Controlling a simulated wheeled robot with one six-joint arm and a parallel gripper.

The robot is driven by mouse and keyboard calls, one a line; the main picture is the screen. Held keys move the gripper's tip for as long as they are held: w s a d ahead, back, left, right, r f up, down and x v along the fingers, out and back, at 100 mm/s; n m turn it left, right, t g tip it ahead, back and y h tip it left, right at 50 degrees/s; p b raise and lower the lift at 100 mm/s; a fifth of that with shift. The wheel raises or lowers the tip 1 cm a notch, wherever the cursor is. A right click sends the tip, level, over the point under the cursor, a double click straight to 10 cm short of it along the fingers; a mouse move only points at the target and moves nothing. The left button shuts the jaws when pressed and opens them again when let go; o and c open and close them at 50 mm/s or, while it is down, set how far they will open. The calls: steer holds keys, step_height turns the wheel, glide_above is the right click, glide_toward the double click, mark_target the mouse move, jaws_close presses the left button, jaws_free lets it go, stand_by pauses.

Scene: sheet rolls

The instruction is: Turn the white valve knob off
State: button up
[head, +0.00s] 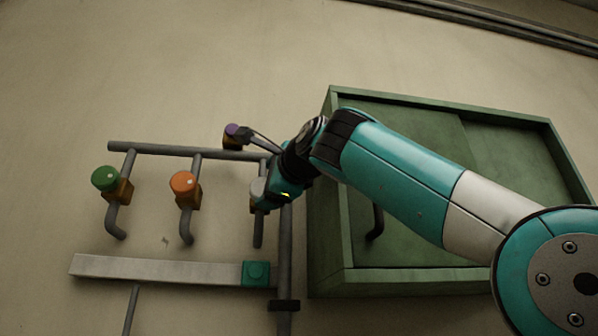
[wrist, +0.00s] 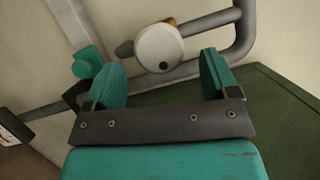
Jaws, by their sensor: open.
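The white valve knob (head: 259,188) sits on an orange body on a grey pipe branch in the head view, partly hidden behind my gripper (head: 279,186). In the wrist view the white knob (wrist: 159,47) shows its round face with a dark dot. It lies ahead of the gap between the two teal fingers of my gripper (wrist: 161,78). The fingers are apart, one toward each side of the knob, and nothing shows between them. Contact with the knob cannot be seen.
A green knob (head: 105,178) and an orange knob (head: 184,183) are on branches to the left. A purple-topped part (head: 234,131) is above the white knob. A grey bar (head: 160,269) with a teal block (head: 256,273) runs below. A green cabinet (head: 318,230) stands close on the right.

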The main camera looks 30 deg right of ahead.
steer(key=s+d, duration=0.1)
steer(key=s, duration=1.2)
steer(key=shift+f+b, duration=0.4)
steer(key=shift+f, duration=0.05)
